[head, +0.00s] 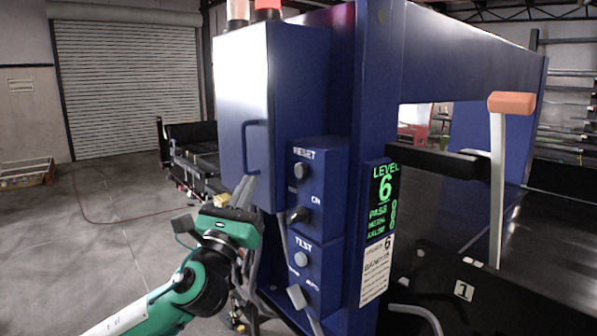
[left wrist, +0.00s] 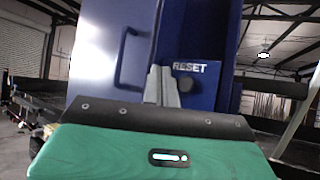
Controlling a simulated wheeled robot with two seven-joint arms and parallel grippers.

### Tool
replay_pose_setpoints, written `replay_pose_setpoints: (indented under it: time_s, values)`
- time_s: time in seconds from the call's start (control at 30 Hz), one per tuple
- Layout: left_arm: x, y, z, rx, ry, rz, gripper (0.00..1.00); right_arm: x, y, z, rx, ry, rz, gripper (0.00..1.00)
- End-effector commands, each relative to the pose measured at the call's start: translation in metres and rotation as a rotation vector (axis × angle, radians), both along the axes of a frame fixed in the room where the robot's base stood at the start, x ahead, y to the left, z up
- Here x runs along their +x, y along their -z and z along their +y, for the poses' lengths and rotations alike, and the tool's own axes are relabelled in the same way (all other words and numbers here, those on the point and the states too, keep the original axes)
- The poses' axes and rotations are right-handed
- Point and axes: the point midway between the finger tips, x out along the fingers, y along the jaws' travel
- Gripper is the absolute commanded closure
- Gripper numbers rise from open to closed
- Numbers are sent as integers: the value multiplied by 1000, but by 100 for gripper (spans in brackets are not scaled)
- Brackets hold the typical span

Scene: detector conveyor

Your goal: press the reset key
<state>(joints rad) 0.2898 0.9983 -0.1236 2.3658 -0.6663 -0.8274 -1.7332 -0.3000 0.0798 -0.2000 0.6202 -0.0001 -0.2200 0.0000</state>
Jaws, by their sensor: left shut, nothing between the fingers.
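The RESET box (head: 317,188) is a blue housing on the machine's front. Under its RESET label is a round grey knob (head: 300,171), which also shows dark in the left wrist view (left wrist: 187,84). A second switch (head: 299,215) sits lower, beside an ON mark. My left gripper (head: 244,185) is shut and empty, to the left of the RESET box and apart from the knob in the head view. In the left wrist view its fingertips (left wrist: 161,71) point toward the panel, just left of the RESET label and knob. I do not see my right gripper.
A TEST box (head: 322,276) with its own knob (head: 301,259) is below. The blue cabinet (head: 243,105) with a handle stands behind my fingers. To the right are a green level display (head: 382,200) and a lever with an orange grip (head: 511,103). The floor at left is open.

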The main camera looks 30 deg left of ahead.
Motion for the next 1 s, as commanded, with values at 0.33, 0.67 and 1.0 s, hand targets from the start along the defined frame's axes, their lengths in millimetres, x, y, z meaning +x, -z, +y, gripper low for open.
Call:
replay_pose_setpoints:
  time_s: [0.33,0.67,1.0]
  values:
    - [24,-3,-9,-6,2,-1,100,0,-11,0,0,0,0,24]
    - [66,-1,-27,-4,2,0,100,0,-18,0,0,0,0,24]
    - [82,0,-34,-1,1,1,100,0,-20,0,0,0,0,24]
